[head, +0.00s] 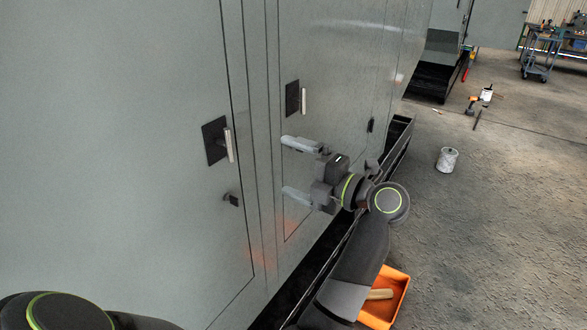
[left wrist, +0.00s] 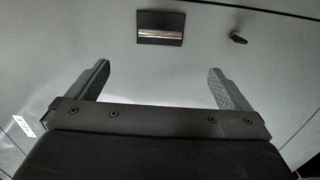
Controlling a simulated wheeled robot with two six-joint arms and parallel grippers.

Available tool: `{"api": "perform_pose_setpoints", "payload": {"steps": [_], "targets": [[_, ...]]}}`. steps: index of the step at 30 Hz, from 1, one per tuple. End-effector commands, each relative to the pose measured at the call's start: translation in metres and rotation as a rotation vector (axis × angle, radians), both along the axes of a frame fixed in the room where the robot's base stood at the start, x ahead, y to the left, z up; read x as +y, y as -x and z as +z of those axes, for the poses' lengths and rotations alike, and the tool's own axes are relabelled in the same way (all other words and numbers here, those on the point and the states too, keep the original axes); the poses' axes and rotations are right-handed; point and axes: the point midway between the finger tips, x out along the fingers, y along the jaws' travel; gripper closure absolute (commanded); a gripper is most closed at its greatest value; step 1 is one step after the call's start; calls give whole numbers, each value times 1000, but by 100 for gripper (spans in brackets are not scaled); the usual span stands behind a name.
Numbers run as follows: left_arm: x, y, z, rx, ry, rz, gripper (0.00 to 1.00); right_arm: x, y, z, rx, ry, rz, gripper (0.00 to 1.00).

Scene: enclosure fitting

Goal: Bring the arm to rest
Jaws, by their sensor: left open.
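My left gripper (head: 286,166) is open and empty. Its two grey fingers point toward the grey enclosure doors, apart from the handles. In the left wrist view my left gripper (left wrist: 162,82) also shows its fingers spread wide, with nothing between them. A door handle (head: 217,141) with a black plate and a pale bar is left of the gripper. A second such handle (head: 293,98) is just above it. One handle (left wrist: 160,27) shows beyond the fingers in the left wrist view. My right gripper is not in view.
The grey enclosure (head: 120,130) fills the left side, with a small black latch (head: 231,199) on its door. An orange bin (head: 397,291) with a wooden-handled tool stands below my arm. A white bucket (head: 447,160) stands on open concrete floor. A blue cart (head: 540,55) is far back right.

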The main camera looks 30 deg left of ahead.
Motion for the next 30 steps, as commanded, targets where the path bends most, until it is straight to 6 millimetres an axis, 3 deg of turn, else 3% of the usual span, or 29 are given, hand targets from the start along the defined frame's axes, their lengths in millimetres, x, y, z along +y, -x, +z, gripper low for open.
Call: {"api": "perform_pose_setpoints", "payload": {"steps": [12,17,20,23,27,30], "targets": [[1,-1,-1,3,-8,-1,0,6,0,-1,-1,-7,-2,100],[7,-13,-23,73,-167,-34,0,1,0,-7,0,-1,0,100],[9,-32,-56,180,-370,-116,0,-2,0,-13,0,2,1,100],[4,-54,-110,335,-583,-262,0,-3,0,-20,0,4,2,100],[-9,-72,-212,582,-793,-528,0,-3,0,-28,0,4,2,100],[-17,-70,-288,746,-868,-711,0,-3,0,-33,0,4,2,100]]}}
